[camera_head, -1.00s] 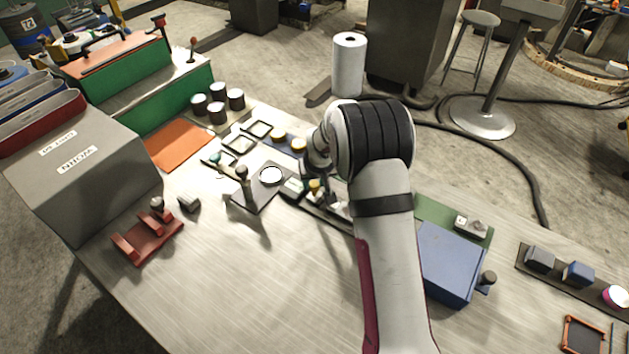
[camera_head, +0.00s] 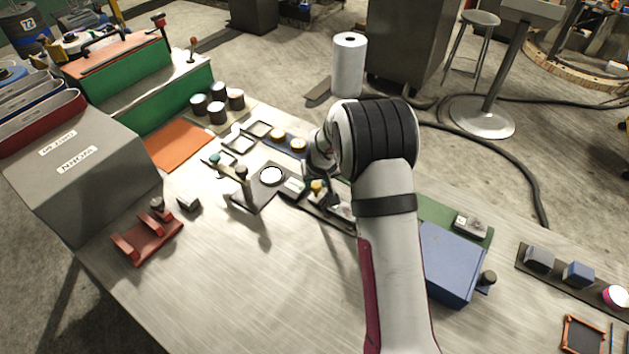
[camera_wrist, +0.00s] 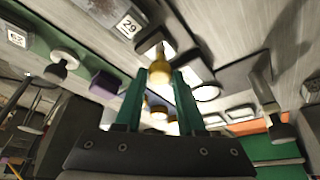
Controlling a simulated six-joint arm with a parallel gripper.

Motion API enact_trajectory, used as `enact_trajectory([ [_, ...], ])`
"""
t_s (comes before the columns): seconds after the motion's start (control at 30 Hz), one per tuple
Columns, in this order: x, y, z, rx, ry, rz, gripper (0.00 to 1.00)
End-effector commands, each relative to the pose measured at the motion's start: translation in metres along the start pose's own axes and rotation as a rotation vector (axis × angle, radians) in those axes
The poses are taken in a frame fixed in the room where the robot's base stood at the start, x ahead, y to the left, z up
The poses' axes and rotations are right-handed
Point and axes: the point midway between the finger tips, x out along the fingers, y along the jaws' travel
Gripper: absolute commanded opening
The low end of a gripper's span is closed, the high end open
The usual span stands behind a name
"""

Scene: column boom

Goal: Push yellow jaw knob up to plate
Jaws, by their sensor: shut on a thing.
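In the head view my gripper (camera_head: 324,193) is partly hidden by my wrist. A dark plate (camera_head: 249,196) with a white disc lies left of the block, with an upright post at its left side. I cannot tell whether the jaw touches the plate.
A blue box (camera_head: 450,262) stands right of my arm. A red cradle (camera_head: 148,238) and a small dark block (camera_head: 189,203) lie at left. The front middle of the bench is clear.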

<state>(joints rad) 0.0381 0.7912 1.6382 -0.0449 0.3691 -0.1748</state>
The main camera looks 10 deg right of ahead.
Motion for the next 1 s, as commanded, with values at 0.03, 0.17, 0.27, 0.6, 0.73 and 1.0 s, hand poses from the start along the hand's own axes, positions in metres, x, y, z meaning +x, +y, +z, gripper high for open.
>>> enact_trajectory([
  [0.03,-0.002,0.006,0.005,0.002,-0.002,0.001,0.0],
  [0.17,-0.006,0.015,0.014,0.003,-0.001,0.0,0.0],
  [0.27,-0.007,0.017,0.016,0.001,-0.003,0.001,0.0],
  [0.6,-0.006,0.017,0.017,0.003,-0.005,0.001,0.67],
  [0.73,-0.006,0.017,0.016,0.002,-0.004,0.001,0.69],
  [1.0,-0.016,0.016,0.014,0.001,0.001,0.001,0.69],
])
